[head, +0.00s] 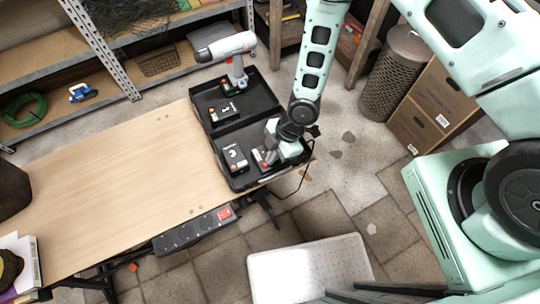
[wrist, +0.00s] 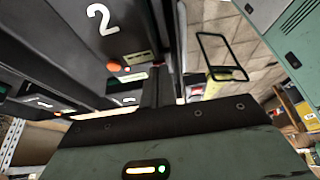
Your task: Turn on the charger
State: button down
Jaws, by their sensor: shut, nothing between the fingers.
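An open black case (head: 211,128) lies on the right end of the workbench, with several dark numbered blocks in it. One block (head: 233,158) lies left of my gripper. A small unit with a red part (head: 262,157) lies beside it; I cannot tell whether it is the charger. My gripper (head: 271,160) points down into the front part of the case and hides what is under it. In the wrist view, my gripper's dark fingers (wrist: 157,88) are together and empty. They are close to a dark block marked 2 (wrist: 98,18) with an orange button (wrist: 114,66).
A white drill (head: 228,47) stands in the rear of the case. The wooden workbench (head: 110,185) is mostly clear. A power strip with a red switch (head: 195,230) hangs on its front edge. A black cable (head: 300,180) loops beside the case. A white bin (head: 308,270) stands below.

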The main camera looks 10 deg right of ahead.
jog(key=shift+s+a+r, duration=0.1)
jog(key=shift+a, duration=0.1)
jog(key=shift+s+a+r, duration=0.15)
jog(key=shift+a, duration=0.5)
jog(key=shift+r, duration=0.1)
jog(key=shift+r, duration=0.3)
notch_tip(320, 180, up, 3)
jog(key=p, duration=0.2)
jog(key=shift+a+p, duration=0.15)
jog(key=shift+p, duration=0.15)
jog(key=w+d+r+b, duration=0.2)
jog(key=d+r, duration=0.4)
jog(key=r, duration=0.1)
jog(key=shift+d+r, duration=0.25)
jog(key=shift+d, duration=0.15)
